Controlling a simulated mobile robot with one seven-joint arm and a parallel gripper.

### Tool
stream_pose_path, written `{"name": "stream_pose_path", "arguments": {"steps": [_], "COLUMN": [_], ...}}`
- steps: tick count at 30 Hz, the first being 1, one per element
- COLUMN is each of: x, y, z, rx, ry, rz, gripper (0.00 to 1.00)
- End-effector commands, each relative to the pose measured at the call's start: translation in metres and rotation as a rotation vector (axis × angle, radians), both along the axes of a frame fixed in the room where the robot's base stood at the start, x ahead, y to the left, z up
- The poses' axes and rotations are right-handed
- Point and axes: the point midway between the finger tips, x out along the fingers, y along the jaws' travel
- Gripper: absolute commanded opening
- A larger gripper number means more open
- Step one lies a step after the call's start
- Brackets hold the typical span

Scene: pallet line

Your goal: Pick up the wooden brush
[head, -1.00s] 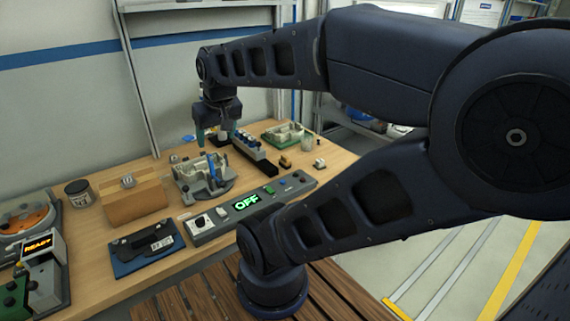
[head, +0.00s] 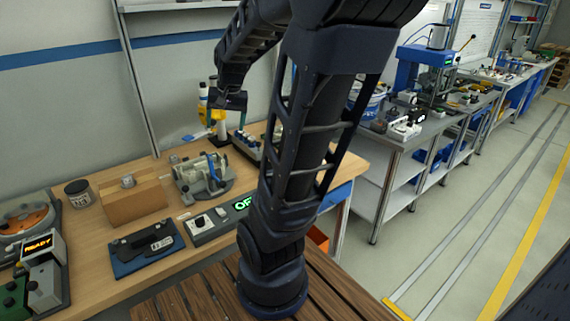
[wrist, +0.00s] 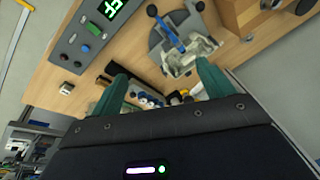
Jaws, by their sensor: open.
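I cannot make out the wooden brush in either view; it may be hidden or too small to tell. My gripper (wrist: 162,84) shows in the wrist view as two green fingers spread wide apart, with nothing held between them. Beyond the fingers are a dark rack with white and blue tops (wrist: 148,101) and part of a yellow object.
A grey fixture with a blue lever (head: 205,177) stands mid-bench, also in the wrist view (wrist: 181,41). A yellow device (head: 211,115) stands behind. A control panel (head: 205,228) lines the front.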

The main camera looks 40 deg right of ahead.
Motion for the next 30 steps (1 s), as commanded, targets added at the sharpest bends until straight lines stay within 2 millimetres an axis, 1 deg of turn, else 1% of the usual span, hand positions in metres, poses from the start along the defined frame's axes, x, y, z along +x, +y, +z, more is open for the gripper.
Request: {"name": "stream_pose_path", "arguments": {"steps": [1,6,11,15,17,22,30], "x": [0.010,0.038,0.062,0.078,0.084,0.097,0.104], "y": [-0.010,-0.045,-0.081,-0.115,-0.130,-0.175,-0.246], "z": [-0.006,-0.025,-0.048,-0.070,-0.081,-0.112,-0.165], "rx": [0.015,0.061,0.093,0.112,0.117,0.123,0.106], "ry": [0.018,0.065,0.108,0.144,0.161,0.201,0.259], "rz": [-0.043,-0.195,-0.340,-0.470,-0.525,-0.684,-0.928], "gripper": [0.80,0.80,0.80,0.80,0.80,0.80,0.80]}}
